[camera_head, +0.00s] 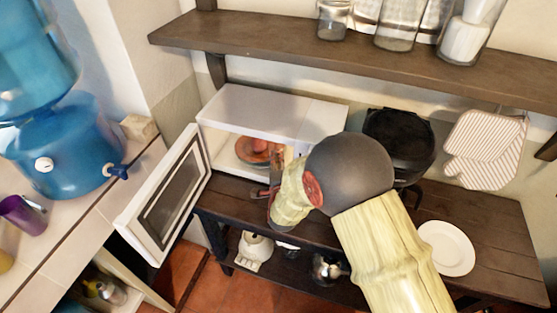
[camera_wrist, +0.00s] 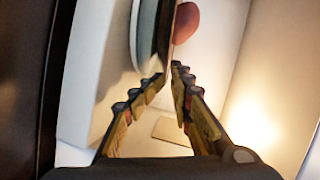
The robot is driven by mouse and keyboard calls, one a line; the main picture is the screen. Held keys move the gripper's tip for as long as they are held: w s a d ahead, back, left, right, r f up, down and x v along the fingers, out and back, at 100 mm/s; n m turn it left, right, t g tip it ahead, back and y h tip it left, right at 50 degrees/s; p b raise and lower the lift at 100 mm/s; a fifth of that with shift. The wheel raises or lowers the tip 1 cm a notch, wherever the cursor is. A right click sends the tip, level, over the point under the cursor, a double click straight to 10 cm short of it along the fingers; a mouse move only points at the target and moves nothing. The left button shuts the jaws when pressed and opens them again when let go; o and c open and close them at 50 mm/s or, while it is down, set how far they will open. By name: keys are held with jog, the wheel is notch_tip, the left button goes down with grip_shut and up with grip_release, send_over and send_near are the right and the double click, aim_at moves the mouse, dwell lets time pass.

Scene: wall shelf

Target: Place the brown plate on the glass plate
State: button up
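The brown plate (camera_head: 250,158) is inside the open white microwave, with reddish, rounded food on it. In the wrist view the brown plate (camera_wrist: 168,45) shows nearly edge-on, its rim between my fingertips. My gripper (camera_wrist: 168,76) has its fingers closed in to a narrow gap around that rim. In the head view my gripper (camera_head: 274,190) is at the microwave opening, partly hidden by my arm. A pale disc with a bluish edge (camera_wrist: 136,35), apparently the glass plate, lies beside the brown plate in the wrist view. Whether the plates touch is unclear.
The microwave (camera_head: 255,105) stands on a dark table, its door (camera_head: 165,205) swung open to the left. A black pot or appliance (camera_head: 398,140) is to its right. A white plate (camera_head: 447,248) lies at the table's right. A shelf (camera_head: 330,55) with jars hangs above.

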jog(key=p+v, duration=0.2)
jog(key=v, duration=1)
jog(key=s+d+r+n+g+y, duration=0.1)
jog(key=s+d+r+n+g, duration=0.1)
jog(key=r+n, duration=0.35)
jog(key=s+d+r+n+g+y, duration=0.1)
jog(key=d+r+n+g, duration=0.15)
jog(key=r, duration=0.55)
jog(key=s+d+r+n+g, duration=0.1)
jog(key=s+d, duration=0.3)
jog(key=s, duration=0.4)
jog(key=s+d+r+n+g+h, duration=0.1)
jog(key=s+d+r+n+g, duration=0.1)
jog(key=s, duration=0.6)
jog(key=s+d+r+n+g+h, duration=0.1)
jog(key=s+d+r+n+g, duration=0.1)
jog(key=s+d, duration=0.5)
jog(key=shift+s+r+n, duration=0.7)
jog(key=shift+r+n, duration=0.1)
jog(key=shift+n, duration=0.3)
jog(key=shift+g, duration=0.25)
jog(key=c, duration=0.4)
